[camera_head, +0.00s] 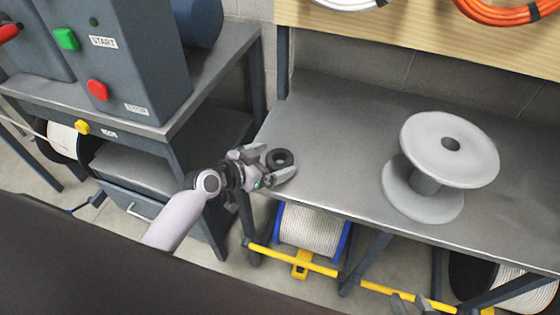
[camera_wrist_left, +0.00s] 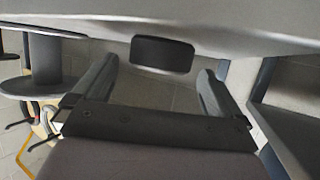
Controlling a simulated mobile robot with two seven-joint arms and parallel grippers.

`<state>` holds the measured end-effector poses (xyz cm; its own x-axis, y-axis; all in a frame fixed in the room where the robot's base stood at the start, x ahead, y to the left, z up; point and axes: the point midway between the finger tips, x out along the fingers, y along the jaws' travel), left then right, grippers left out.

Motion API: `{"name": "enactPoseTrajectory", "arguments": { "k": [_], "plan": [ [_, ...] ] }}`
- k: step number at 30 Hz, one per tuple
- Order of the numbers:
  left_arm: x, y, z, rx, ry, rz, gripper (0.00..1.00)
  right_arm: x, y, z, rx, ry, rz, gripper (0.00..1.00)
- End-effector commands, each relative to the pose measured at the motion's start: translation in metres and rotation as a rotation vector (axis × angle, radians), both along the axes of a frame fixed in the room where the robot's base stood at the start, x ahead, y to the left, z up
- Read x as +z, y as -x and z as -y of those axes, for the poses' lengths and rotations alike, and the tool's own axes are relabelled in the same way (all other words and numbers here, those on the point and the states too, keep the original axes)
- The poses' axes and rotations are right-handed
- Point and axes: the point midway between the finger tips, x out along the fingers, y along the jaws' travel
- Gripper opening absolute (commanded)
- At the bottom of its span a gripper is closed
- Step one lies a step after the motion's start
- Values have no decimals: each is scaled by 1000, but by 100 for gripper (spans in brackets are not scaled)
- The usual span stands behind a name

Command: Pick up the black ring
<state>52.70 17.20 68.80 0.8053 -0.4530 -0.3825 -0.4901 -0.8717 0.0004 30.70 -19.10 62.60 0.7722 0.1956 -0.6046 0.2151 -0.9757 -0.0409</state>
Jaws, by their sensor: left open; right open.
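The black ring (camera_head: 280,159) is at the left front corner of the grey metal bench. My left gripper (camera_head: 270,164) is open around it, one finger on the far side and one on the near side. In the left wrist view the black ring (camera_wrist_left: 163,54) shows as a dark block level with the fingertips (camera_wrist_left: 158,66), with a clear gap to each finger. The jaws look empty.
A large grey spool (camera_head: 426,172) stands on the bench to the right. Left is a machine box (camera_head: 125,70) with green and red buttons on another table. Cable reels (camera_head: 312,230) sit under the bench by a yellow rail (camera_head: 300,262). The bench middle is clear.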

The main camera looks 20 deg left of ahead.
Motion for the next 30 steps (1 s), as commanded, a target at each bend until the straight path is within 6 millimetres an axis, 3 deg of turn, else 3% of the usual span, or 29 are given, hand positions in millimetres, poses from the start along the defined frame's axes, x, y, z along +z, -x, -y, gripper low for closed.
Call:
{"name": "enactPoseTrajectory", "arguments": {
  "k": [7,17,22,30],
  "plan": [
    [-13,-21,13,2,2,0,100,-5,0,-2,-3,-6,-3,43],
    [-14,-24,14,1,0,0,100,-2,-4,-2,-2,-8,6,43],
    [-15,-24,14,1,0,0,47,-1,-5,-2,-2,-7,9,43],
    [-13,-24,14,1,-1,2,46,-1,-5,-2,-3,-7,9,43]
  ]
}}
